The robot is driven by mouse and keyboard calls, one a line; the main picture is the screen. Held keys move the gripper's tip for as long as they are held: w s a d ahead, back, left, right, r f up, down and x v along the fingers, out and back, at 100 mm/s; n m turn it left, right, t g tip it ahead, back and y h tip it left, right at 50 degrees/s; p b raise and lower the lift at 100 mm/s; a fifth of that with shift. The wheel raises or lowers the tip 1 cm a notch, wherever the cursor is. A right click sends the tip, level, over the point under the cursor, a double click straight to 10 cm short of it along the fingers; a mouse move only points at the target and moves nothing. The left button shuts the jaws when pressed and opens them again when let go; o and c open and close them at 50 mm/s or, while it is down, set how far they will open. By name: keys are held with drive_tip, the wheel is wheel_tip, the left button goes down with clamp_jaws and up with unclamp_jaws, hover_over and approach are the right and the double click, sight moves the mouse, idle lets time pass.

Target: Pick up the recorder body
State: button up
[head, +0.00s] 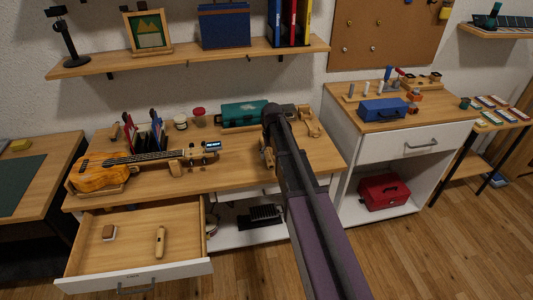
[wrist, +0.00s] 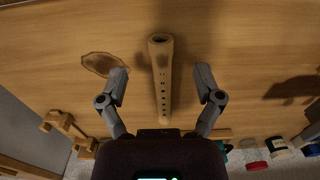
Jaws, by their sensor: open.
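The recorder body (wrist: 162,75), a pale wooden tube with a row of finger holes and a hollow end, shows in the wrist view on the wooden desk top. It runs lengthwise between the two grey fingers of my gripper (wrist: 161,84), with a clear gap on each side. The fingers are open and hold nothing. The tube's lower end in that view runs close to my gripper's palm. In the head view my dark arm covers most of this spot. A short pale wooden piece, perhaps the recorder's other part (head: 160,241), lies in the open drawer.
A ukulele (head: 110,175) lies on the desk left of my arm. A teal case (head: 243,114) and small jars (head: 199,112) stand at the back. A wooden stand (head: 309,122) is right of my arm. The drawer (head: 95,235) is pulled out at the front left.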

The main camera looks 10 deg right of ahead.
sight(271, 164)
drive_tip(key=shift+f, duration=0.1)
drive_tip(key=shift+f+b, duration=2.5)
drive_tip(key=shift+b, duration=0.1)
drive_tip(key=shift+s, duration=0.1)
clamp_jaws()
